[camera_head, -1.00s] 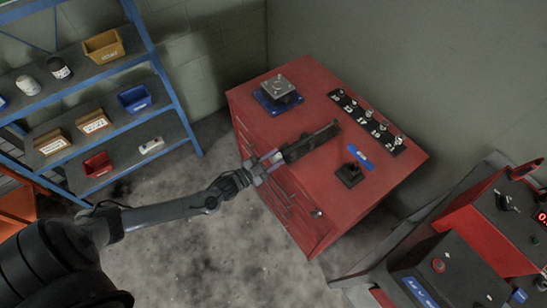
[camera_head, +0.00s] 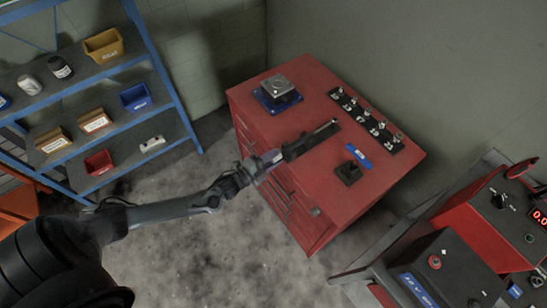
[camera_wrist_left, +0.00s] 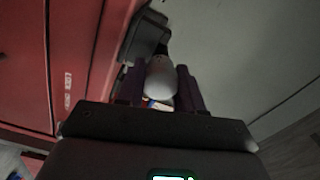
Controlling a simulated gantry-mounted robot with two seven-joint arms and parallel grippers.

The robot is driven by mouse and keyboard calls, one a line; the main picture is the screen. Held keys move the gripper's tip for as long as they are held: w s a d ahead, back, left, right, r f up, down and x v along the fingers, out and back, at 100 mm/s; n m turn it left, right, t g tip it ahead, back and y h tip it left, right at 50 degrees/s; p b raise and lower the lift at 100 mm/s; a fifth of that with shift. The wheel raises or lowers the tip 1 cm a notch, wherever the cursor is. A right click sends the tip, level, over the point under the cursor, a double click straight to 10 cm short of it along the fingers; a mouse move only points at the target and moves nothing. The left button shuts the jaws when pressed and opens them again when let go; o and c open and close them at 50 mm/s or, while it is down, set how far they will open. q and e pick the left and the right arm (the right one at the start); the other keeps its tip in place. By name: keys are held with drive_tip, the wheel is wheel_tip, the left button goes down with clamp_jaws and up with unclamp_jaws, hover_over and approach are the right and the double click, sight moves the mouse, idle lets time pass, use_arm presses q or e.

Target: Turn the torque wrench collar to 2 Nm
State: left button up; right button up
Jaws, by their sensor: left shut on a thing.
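The torque wrench (camera_head: 318,136) lies on the red cabinet top, its dark shaft pointing up and right toward the row of sockets. Its handle end overhangs the cabinet's front edge. My left gripper (camera_head: 270,158) is at that end, coming in from the left. In the left wrist view its two dark fingers (camera_wrist_left: 160,88) stand on either side of a pale, rounded handle end, the torque wrench collar (camera_wrist_left: 160,76), and are shut on it. The scale marks on the collar are too small or hidden to read. My right gripper is in no view.
The red cabinet (camera_head: 350,200) also bears a metal block on a blue base (camera_head: 278,92), a row of sockets (camera_head: 365,120) and a small black stand (camera_head: 349,173) with a blue label. A blue shelf rack (camera_head: 165,85) stands left. A control console (camera_head: 445,270) stands right.

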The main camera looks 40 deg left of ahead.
use_arm(q)
drive_tip(key=shift+m, duration=0.3)
drive_tip(key=o, duration=1)
drive_tip(key=v, duration=1)
drive_tip(key=shift+s+a, duration=0.15)
drive_tip(key=shift+s, duration=0.2)
